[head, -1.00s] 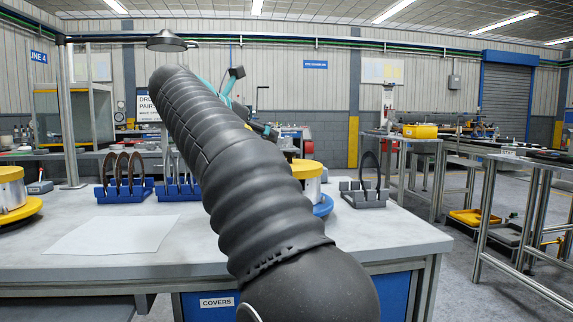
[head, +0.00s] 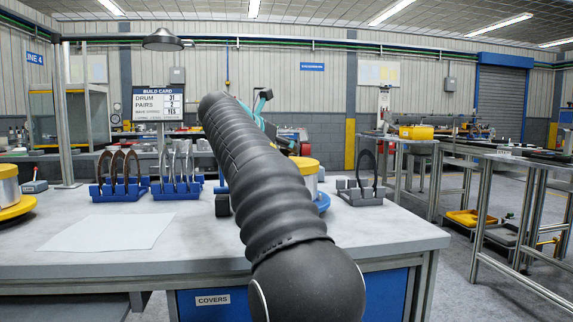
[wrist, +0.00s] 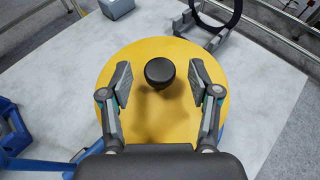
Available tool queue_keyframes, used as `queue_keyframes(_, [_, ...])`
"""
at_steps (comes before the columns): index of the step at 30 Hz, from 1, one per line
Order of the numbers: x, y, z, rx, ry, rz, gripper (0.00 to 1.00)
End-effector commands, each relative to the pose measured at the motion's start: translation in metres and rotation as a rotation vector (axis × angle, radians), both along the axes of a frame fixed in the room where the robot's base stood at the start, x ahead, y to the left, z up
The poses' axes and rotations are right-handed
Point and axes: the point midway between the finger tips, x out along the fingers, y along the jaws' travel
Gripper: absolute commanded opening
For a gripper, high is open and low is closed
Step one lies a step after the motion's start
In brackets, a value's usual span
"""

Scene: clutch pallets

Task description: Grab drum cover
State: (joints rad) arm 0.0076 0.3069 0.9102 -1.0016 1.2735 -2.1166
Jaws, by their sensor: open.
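The drum cover (wrist: 160,120) is a round yellow disc with a black knob (wrist: 160,71) on top, seen from above in the wrist view. My gripper (wrist: 160,75) is open, with one finger on each side of the knob and a gap on both sides. The height of the fingertips over the disc is hard to judge. In the head view the yellow top (head: 306,163) sits on a silver drum with a blue base, partly hidden behind my arm.
A grey rack (head: 362,197) with a dark ring stands right of the drum. Blue racks (head: 122,190) with dark and silver curved parts stand to the left. A white sheet (head: 108,232) lies on the bench. Another yellow-based drum (head: 12,208) is at far left.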

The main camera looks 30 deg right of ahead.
Motion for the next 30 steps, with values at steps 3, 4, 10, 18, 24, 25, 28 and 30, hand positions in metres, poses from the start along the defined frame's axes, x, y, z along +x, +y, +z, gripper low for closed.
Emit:
queue_keyframes(3, [0.0068,-0.0130,-0.0075,0.002,0.000,-0.001,0.62])
queue_keyframes(4, [0.0076,-0.0147,-0.0079,0.002,0.000,-0.001,0.62])
queue_keyframes(10, [0.0086,-0.0159,-0.0079,0.002,-0.001,0.001,0.62])
queue_keyframes(18, [0.0086,-0.0157,-0.0080,0.002,-0.001,0.001,0.04])
queue_keyframes(24, [0.0085,-0.0157,-0.0078,0.002,-0.001,0.001,0.00])
queue_keyframes(25, [0.0085,-0.0157,-0.0078,0.002,-0.001,0.001,0.00])
queue_keyframes(28, [0.0085,-0.0158,-0.0063,0.002,-0.001,0.001,0.00])
queue_keyframes(30, [0.0086,-0.0157,-0.0032,0.002,-0.001,0.000,0.00])
